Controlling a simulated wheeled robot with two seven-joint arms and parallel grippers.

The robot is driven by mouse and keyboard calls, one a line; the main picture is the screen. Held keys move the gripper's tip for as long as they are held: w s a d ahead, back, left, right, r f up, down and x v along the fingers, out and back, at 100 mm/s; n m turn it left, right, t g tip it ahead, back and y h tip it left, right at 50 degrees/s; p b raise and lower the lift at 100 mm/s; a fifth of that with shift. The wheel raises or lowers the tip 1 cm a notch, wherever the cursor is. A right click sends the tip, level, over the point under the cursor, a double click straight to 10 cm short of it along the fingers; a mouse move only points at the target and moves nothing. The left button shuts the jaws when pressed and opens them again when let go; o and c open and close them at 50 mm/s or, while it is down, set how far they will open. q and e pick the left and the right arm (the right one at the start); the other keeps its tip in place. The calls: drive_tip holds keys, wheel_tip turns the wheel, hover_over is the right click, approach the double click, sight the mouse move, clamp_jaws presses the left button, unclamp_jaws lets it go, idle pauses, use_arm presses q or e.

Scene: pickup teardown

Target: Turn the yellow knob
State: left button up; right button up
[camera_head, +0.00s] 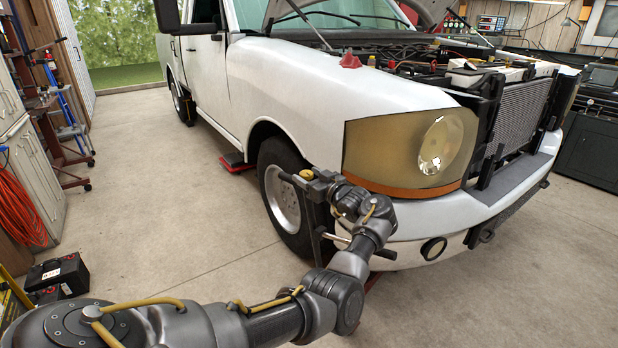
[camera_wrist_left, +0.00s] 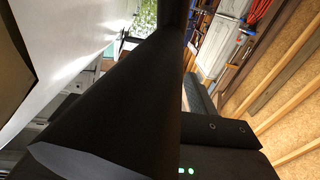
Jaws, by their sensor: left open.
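A small yellow piece (camera_head: 306,174) shows at the end of my left arm, in front of the truck's front wheel. I cannot tell whether it is the yellow knob or part of the gripper. A tiny yellow cap (camera_head: 372,61) also sits at the near edge of the open engine bay. My left gripper (camera_head: 318,188) is by the front wheel, below the headlight, and is open. Its fingertips are hard to make out. A large dark shape (camera_wrist_left: 130,100) fills the middle of the left wrist view and hides much of it. My right gripper is not in view.
The white truck (camera_head: 290,85) stands with its hood up. Its front wheel (camera_head: 284,198), headlight (camera_head: 410,150) and bumper (camera_head: 440,225) are close to my arm. A black battery (camera_head: 58,275) and red hose (camera_head: 20,205) are at left. The floor between is clear.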

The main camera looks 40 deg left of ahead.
use_arm(q)
drive_tip(key=shift+d, duration=0.1)
drive_tip(key=shift+d, duration=0.3)
drive_tip(key=b+v, duration=0.1)
drive_tip(key=v, duration=0.9)
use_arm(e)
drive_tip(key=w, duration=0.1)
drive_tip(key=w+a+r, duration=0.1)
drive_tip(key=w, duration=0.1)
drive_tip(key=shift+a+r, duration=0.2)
use_arm(q)
drive_tip(key=shift+s+a+f, duration=0.1)
drive_tip(key=shift+s, duration=0.05)
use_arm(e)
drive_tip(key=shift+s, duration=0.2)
